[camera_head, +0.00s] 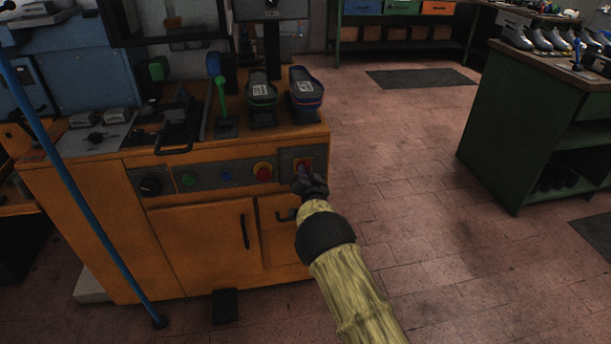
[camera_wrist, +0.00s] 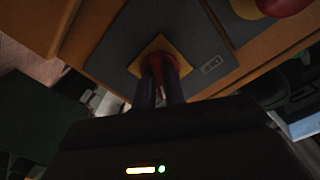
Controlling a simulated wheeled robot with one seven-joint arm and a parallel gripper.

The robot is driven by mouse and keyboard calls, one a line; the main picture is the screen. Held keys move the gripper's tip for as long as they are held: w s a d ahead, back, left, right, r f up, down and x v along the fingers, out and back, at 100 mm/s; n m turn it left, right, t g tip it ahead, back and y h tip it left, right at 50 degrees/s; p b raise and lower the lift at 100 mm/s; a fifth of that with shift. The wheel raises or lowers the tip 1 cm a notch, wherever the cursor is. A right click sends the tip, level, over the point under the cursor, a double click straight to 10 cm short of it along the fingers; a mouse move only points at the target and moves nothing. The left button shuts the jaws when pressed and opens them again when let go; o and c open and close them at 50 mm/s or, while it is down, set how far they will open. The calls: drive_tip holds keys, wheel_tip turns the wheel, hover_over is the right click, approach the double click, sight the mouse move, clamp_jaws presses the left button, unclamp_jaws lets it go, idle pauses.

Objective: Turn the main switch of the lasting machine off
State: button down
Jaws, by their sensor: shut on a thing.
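The lasting machine (camera_head: 190,245) is an orange cabinet with a dark control strip on its front. Its main switch (camera_head: 303,163) is a red knob on a yellow plate at the strip's right end. In the wrist view the red switch (camera_wrist: 160,62) sits on its yellow square plate, with a small label beside it. My gripper (camera_head: 304,178) is at the switch, with its dark fingers shut on the red knob. The fingers (camera_wrist: 160,82) hide much of the knob, so its turn position cannot be read.
A red mushroom button (camera_head: 263,171) on a yellow ring sits just left of the switch. A blue button, a green button and a black knob (camera_head: 150,185) are further left. A blue pole (camera_head: 85,200) stands in front at left.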

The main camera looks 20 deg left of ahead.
drive_tip(key=shift+d+n+b, duration=0.1)
drive_tip(key=shift+n+b, duration=3.3)
drive_tip(key=shift+n, duration=4.3)
drive_tip(key=c, duration=1.5)
unclamp_jaws()
drive_tip(key=shift+o, duration=0.2)
